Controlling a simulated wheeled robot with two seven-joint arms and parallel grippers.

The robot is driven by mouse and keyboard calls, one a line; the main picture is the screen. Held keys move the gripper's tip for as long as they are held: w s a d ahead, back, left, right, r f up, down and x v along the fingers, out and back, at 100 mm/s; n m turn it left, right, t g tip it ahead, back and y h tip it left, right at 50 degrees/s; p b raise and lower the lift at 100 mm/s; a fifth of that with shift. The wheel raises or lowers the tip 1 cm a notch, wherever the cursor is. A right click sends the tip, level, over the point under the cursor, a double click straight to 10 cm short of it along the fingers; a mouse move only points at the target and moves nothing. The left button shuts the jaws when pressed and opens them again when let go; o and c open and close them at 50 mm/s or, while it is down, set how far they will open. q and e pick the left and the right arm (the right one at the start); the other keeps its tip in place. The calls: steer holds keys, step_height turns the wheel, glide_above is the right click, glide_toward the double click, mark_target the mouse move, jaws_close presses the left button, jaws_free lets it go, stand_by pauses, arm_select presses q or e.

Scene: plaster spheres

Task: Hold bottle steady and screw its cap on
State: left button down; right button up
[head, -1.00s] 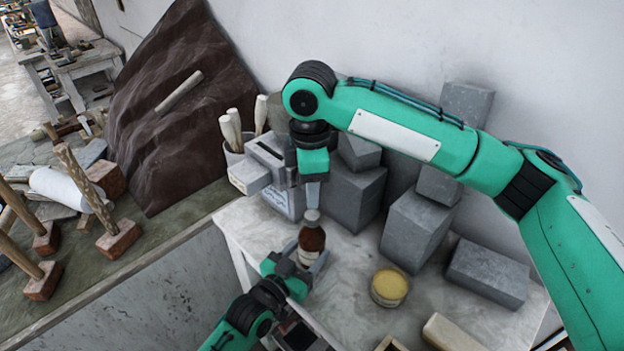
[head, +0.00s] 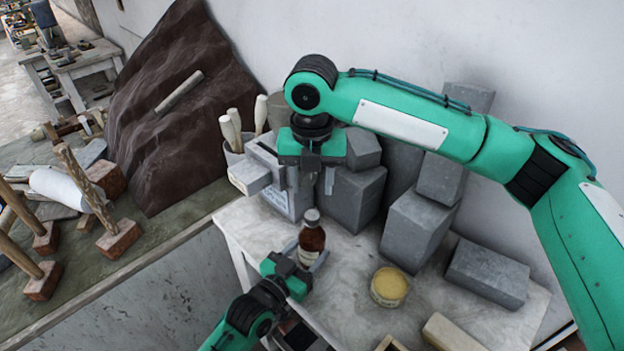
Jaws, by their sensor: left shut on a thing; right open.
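A brown bottle (head: 312,240) with a pale label stands upright near the front left of the small white table. Its grey cap (head: 312,215) sits on the neck; I cannot tell how tightly. My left gripper (head: 308,258) is shut around the lower part of the bottle from the front left. My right gripper (head: 311,188) points down directly above the cap, its two fingers apart and empty, clear of the cap by a small gap.
On the white table (head: 345,290) stand a tin with yellow contents (head: 389,287) and several grey blocks (head: 412,232) behind. A grey box (head: 270,165) and a pot of tool handles (head: 232,135) are at the left. A workbench with mallets (head: 118,238) is further left.

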mark_target(312, 215)
arm_select(q)
steer(key=shift+f, duration=0.1)
stand_by(0.3)
arm_select(e)
steer(key=shift+f, duration=4)
jaws_close()
